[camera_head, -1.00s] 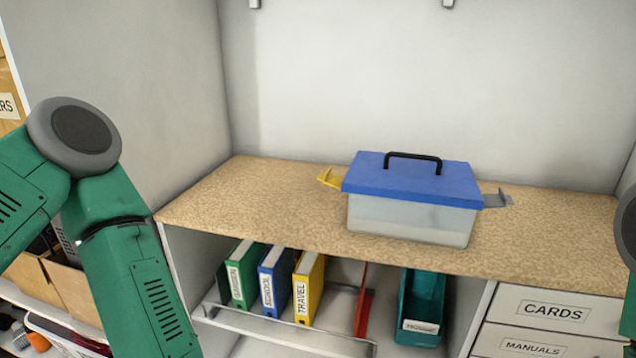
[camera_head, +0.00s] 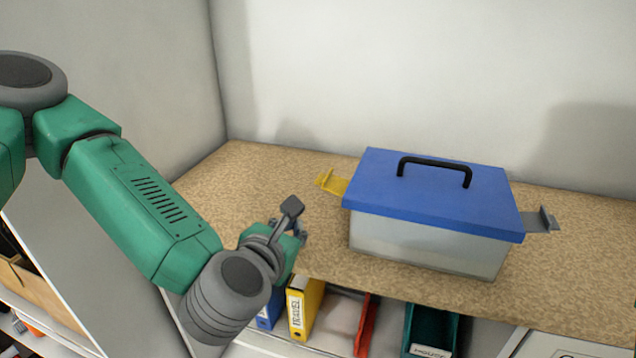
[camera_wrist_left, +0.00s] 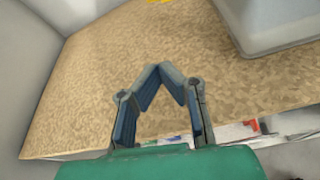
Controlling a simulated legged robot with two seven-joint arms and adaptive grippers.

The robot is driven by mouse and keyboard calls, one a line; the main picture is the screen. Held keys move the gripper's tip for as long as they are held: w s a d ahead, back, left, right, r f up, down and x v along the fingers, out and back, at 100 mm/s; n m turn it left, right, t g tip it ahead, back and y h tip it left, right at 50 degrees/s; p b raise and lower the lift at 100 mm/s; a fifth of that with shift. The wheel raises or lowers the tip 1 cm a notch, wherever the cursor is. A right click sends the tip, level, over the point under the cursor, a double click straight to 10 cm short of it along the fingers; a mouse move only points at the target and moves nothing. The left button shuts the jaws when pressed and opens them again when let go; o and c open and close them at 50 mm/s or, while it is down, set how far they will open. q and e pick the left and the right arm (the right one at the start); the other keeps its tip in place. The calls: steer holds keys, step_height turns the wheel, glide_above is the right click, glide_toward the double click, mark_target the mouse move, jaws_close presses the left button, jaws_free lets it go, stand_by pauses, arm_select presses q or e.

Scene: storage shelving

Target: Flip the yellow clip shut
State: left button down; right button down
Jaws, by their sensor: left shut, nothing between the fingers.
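The yellow clip (camera_head: 332,183) sticks out from the left side of the box, tilted outward and open. The box has a blue lid (camera_head: 430,188) with a black handle and a translucent body (camera_head: 425,243). A sliver of the clip shows at the top edge of the left wrist view (camera_wrist_left: 158,1). My left gripper (camera_head: 299,233) is in front of and below the clip, near the shelf's front edge, apart from the box. In the left wrist view its fingertips (camera_wrist_left: 165,72) meet with nothing between them.
A grey clip (camera_head: 543,221) sticks out on the box's right side. The speckled shelf top (camera_head: 235,190) is bare left of the box. Below stand a yellow binder (camera_head: 304,308), a blue binder (camera_head: 268,312) and a teal holder (camera_head: 430,328). A wall rises behind.

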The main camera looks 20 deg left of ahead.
mark_target(309, 219)
arm_select(q)
steer(key=shift+s+d+r, duration=0.15)
steer(key=shift+s+d, duration=0.1)
steer(key=x, duration=1)
steer(key=shift+w+a, duration=0.15)
steer(key=shift+a, duration=0.05)
steer(key=r, duration=0.1)
steer(key=d+r, duration=0.1)
steer(key=r, duration=0.1)
steer(key=shift+r+p, duration=0.2)
steer(key=shift+p, duration=0.2)
steer(key=shift+r, duration=0.25)
